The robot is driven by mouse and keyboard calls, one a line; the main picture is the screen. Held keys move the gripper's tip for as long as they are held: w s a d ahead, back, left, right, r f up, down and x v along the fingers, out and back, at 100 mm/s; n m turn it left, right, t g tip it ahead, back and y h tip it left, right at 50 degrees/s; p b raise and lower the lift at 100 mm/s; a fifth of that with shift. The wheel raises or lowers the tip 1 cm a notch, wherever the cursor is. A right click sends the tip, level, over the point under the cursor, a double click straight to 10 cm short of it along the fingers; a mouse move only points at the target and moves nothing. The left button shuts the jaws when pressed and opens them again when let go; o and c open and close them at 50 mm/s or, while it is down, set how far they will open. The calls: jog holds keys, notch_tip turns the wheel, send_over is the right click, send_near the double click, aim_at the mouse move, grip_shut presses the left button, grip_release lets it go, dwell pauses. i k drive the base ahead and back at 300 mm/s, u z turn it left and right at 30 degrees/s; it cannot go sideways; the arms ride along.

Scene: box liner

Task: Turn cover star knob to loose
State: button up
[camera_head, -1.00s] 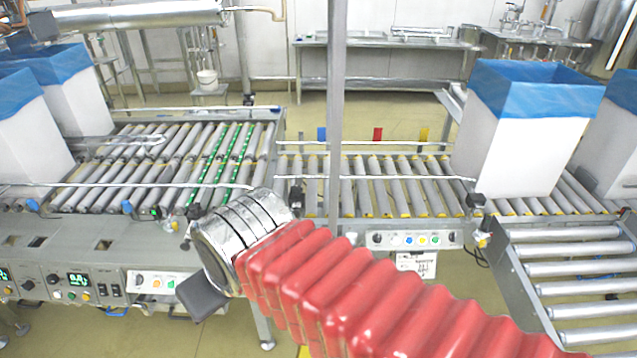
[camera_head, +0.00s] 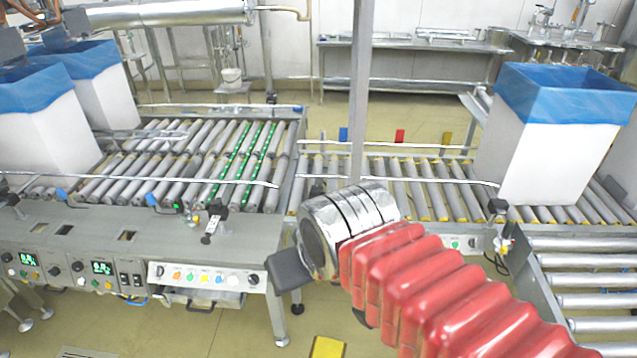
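I cannot pick out the cover star knob for sure. Small dark knobs or clamps show along the conveyor's front edge, one near the middle left (camera_head: 217,208) and one at the right (camera_head: 497,207); their shape is too small to tell. My gripper (camera_head: 288,270) shows as a dark grey block on the silver wrist of my red-sleeved arm, in front of the conveyor's near edge. Its fingers cannot be made out, and I see nothing held. The wrist hides part of the conveyor front.
A control panel (camera_head: 208,278) with coloured buttons is on the left conveyor's front. Roller conveyors (camera_head: 190,160) run across. White boxes with blue liners stand at left (camera_head: 38,130) and right (camera_head: 555,150). A vertical post (camera_head: 358,100) rises behind my wrist.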

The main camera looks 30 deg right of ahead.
aim_at(317, 189)
jog(key=z, duration=0.15)
jog(key=i, duration=1)
